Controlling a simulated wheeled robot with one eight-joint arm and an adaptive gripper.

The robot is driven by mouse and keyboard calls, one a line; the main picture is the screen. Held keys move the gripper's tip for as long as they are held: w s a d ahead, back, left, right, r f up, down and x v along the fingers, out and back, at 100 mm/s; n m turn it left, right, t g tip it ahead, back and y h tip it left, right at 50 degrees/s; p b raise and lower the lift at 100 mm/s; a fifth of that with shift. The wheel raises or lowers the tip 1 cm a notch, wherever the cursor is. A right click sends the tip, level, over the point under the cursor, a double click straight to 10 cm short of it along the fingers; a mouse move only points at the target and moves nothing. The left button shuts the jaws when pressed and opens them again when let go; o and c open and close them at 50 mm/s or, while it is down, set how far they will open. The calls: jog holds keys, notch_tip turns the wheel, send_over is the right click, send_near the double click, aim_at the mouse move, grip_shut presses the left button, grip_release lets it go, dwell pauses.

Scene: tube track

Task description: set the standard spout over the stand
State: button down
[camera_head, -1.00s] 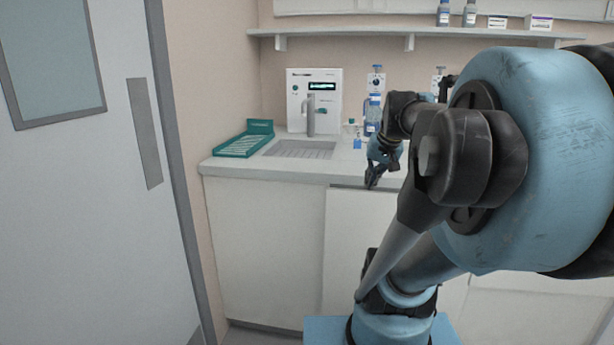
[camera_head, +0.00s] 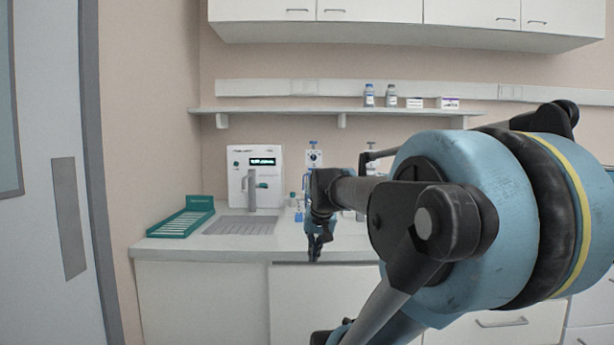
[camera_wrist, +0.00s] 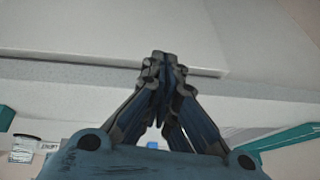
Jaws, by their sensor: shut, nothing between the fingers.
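My gripper (camera_head: 316,255) hangs in front of the counter's front edge, fingers pointing down, shut and empty. In the wrist view my gripper's fingertips (camera_wrist: 164,62) meet. A white machine (camera_head: 240,164) with a lit display stands at the back of the counter. I cannot tell whether these are the stand and the standard spout. My gripper is to the right of them and nearer, touching neither. Small blue and green items (camera_head: 298,213) stand right of the machine, partly close to my arm.
A teal tray (camera_head: 167,229) with pale slats lies on the counter's left. A grey drain grille (camera_head: 240,225) is in front of the machine. Blue-topped dispensers (camera_head: 313,157) stand behind my arm. A wall shelf (camera_head: 270,110) holds bottles and boxes. The door is at far left.

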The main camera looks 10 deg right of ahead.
jog(key=w+d+r+m+t+h, duration=0.1)
jog(key=w+d+r+m+t, duration=0.3)
jog(key=w+r, duration=1.15)
jog(key=w+d+r+m+t, duration=0.25)
jog(key=w+d+r, duration=0.25)
jog(key=w+r, duration=1.05)
send_near(311, 167)
jog(key=d+f, duration=0.1)
jog(key=shift+g, duration=0.35)
jog(key=shift+w+a+f, duration=0.25)
jog(key=shift+a+f, duration=0.05)
jog(key=shift+f, duration=0.3)
jog(key=shift+w+a+f, duration=0.25)
jog(key=shift+a+f, duration=0.05)
jog(key=shift+f, duration=0.3)
jog(key=shift+w+a+f, duration=0.25)
jog(key=shift+a+f, duration=0.05)
jog(key=shift+f, duration=0.3)
jog(key=shift+a, duration=0.1)
jog(key=shift+w+a, duration=0.35)
jog(key=shift+a, duration=0.45)
jog(key=shift+d, duration=0.15)
